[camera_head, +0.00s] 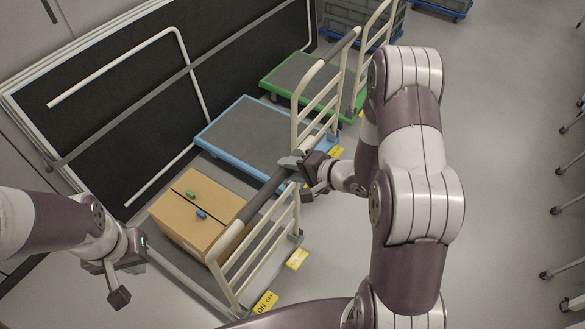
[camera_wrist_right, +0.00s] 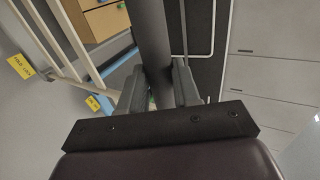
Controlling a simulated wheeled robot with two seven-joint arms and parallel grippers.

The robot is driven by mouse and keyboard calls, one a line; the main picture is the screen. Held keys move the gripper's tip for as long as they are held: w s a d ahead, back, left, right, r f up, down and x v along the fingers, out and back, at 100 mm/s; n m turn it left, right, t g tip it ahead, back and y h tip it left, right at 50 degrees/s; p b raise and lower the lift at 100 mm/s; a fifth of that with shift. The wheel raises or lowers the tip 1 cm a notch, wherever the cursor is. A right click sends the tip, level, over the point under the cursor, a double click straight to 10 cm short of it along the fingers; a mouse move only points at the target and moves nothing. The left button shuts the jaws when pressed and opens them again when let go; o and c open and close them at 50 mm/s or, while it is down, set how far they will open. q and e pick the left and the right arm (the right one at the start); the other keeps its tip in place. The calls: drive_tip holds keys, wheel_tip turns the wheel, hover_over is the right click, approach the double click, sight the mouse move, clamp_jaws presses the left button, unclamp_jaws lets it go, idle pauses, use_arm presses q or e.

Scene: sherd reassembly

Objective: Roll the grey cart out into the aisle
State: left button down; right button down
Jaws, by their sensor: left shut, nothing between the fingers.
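The grey cart (camera_head: 174,273) stands nearest in the head view, a cardboard box (camera_head: 187,229) on its deck. Its cream rail frame (camera_head: 262,254) has a dark push bar (camera_head: 262,200) along the top. My right gripper (camera_head: 297,171) is at the far end of this bar. In the right wrist view the bar (camera_wrist_right: 153,35) runs between the fingers (camera_wrist_right: 158,82), with no clear gap at their tips; they appear shut on it. My left gripper (camera_head: 115,281) is shut and empty, left of the cart and apart from it.
A blue cart (camera_head: 243,131) stands close behind the grey cart, then a green cart (camera_head: 299,76). A dark wall panel with white rails (camera_head: 120,100) is along the left.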

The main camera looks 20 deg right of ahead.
drive_tip(key=s+d+p, duration=0.4)
drive_tip(key=s+d, duration=0.3)
drive_tip(key=s, duration=0.2)
drive_tip(key=shift+s+p, duration=0.2)
drive_tip(key=shift+p, duration=0.2)
drive_tip(key=c, duration=1.8)
unclamp_jaws()
drive_tip(key=shift+s+d, duration=0.2)
drive_tip(key=shift+s, duration=0.1)
drive_tip(key=shift+o, duration=0.4)
drive_tip(key=shift+s+d+p, duration=0.2)
drive_tip(key=shift+s+p, duration=0.1)
drive_tip(key=s+d+p, duration=0.1)
drive_tip(key=s+d, duration=0.1)
drive_tip(key=s, duration=0.1)
drive_tip(key=shift+d, duration=0.4)
clamp_jaws()
drive_tip(key=shift+s+d+p, duration=0.6)
drive_tip(key=shift+s+d, duration=0.2)
drive_tip(key=shift+s, duration=0.25)
drive_tip(key=shift+s+d+p, duration=0.55)
drive_tip(key=shift+s+d, duration=0.2)
drive_tip(key=shift+s, duration=0.25)
